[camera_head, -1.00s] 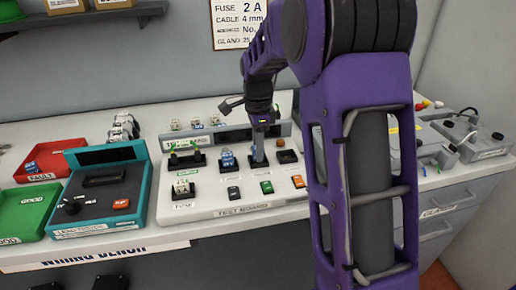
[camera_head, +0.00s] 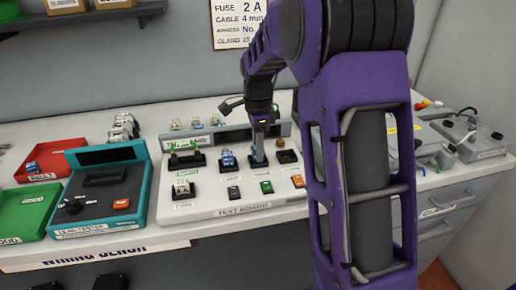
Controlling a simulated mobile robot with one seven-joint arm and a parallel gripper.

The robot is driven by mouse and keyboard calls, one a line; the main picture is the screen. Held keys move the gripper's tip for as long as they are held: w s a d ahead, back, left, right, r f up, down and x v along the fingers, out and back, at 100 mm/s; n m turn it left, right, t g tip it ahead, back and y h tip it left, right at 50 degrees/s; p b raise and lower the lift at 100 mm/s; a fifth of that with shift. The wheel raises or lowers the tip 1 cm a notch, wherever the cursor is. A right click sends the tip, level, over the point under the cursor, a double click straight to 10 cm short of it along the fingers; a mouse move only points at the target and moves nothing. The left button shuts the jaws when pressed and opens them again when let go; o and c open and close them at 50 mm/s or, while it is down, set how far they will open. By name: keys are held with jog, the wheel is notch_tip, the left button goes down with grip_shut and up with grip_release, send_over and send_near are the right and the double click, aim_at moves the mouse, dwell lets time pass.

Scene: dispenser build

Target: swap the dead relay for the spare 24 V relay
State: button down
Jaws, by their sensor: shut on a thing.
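The white test board (camera_head: 228,209) stands in the middle of the bench. A blue relay (camera_head: 228,159) sits in a black socket on it, left of my gripper. My gripper (camera_head: 259,154) points straight down at the socket just right of that relay. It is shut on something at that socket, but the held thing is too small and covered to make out. A clear-cased part (camera_head: 183,187) sits in the front left socket. Another blue part (camera_head: 32,167) lies in the red fault tray (camera_head: 62,156). I cannot tell which part is the dead relay or the spare.
Several small clear parts stand behind the board. The teal-edged tester (camera_head: 103,190) and the green good tray (camera_head: 22,212) are at left. A grey device with a cable (camera_head: 480,140) is at right. An empty-looking black socket (camera_head: 287,156) is beside my gripper.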

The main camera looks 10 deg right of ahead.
jog(key=shift+s+f, duration=0.1)
jog(key=shift+f, duration=0.3)
dwell(0.5)
jog(key=c, duration=0.7)
grip_release()
jog(key=shift+o, duration=0.6)
jog(key=shift+f, duration=0.1)
jog(key=shift+s, duration=0.1)
jog(key=shift+c, duration=1.3)
jog(key=o, duration=0.3)
jog(key=shift+o, duration=0.2)
jog(key=shift+w+r+p, duration=0.2)
jog(key=shift+r+p, duration=2.75)
jog(key=shift+r, duration=0.75)
